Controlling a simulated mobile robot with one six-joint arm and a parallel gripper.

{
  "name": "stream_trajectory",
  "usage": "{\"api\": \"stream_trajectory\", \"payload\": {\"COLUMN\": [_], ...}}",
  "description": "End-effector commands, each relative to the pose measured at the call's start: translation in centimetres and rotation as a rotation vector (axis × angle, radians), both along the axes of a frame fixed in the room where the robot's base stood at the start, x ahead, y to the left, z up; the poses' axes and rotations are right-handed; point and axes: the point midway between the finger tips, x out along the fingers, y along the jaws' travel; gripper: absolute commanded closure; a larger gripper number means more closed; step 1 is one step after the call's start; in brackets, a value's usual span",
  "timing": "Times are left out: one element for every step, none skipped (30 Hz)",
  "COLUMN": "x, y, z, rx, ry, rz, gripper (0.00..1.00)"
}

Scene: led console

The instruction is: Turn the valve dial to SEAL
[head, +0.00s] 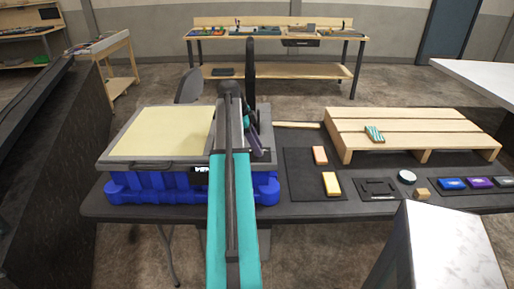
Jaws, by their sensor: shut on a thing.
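The console has a blue base (150,190), a grey top with a pale yellow panel (163,131), and a small black label with white lettering (200,176) on its front edge. My teal arm reaches over the right part of the console. My gripper (254,146) is low over the console's right end, mostly behind the arm, and looks dark with a purplish part. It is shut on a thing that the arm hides. I cannot make out the valve dial, its pointer or the SEAL mark.
The console stands on a dark table (300,205). To its right are an orange block (320,155), a yellow block (332,184), a wooden pallet (430,127) bearing a teal-striped block (374,133), and several small boxes. A white-topped block (440,250) stands at front right.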

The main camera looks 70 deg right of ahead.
Motion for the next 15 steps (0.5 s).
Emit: {"api": "stream_trajectory", "payload": {"x": [0.32, 0.32, 0.33, 0.34, 0.33, 0.34, 0.33, 0.32, 0.30, 0.28, 0.28, 0.28, 0.27, 0.26, 0.26], "y": [-0.43, -0.43, -0.47, -0.49, -0.49, -0.54, -0.54, -0.57, -0.61, -0.61, -0.64, -0.66, -0.65, -0.65, -0.67], "z": [-0.02, -0.02, -0.03, -0.03, -0.02, -0.02, -0.02, -0.01, 0.01, 0.03, 0.06, 0.09, 0.13, 0.17, 0.23], "rx": [-0.003, -0.003, -0.003, -0.003, -0.002, -0.003, -0.002, -0.001, -0.002, -0.002, -0.002, -0.002, -0.001, 0.000, -0.001], "ry": [-0.003, -0.003, -0.004, -0.004, -0.004, -0.004, -0.004, -0.004, -0.004, -0.004, -0.004, -0.005, -0.004, -0.004, -0.005], "rz": [-0.041, -0.069, -0.107, -0.136, -0.164, -0.202, -0.231, -0.259, -0.297, -0.326, -0.354, -0.391, -0.418, -0.445, -0.479], "gripper": [0.93, 0.93, 0.93, 0.93, 0.93, 0.93, 0.93, 0.93, 0.93, 0.93, 0.93, 0.93, 0.93, 0.93, 0.93]}}
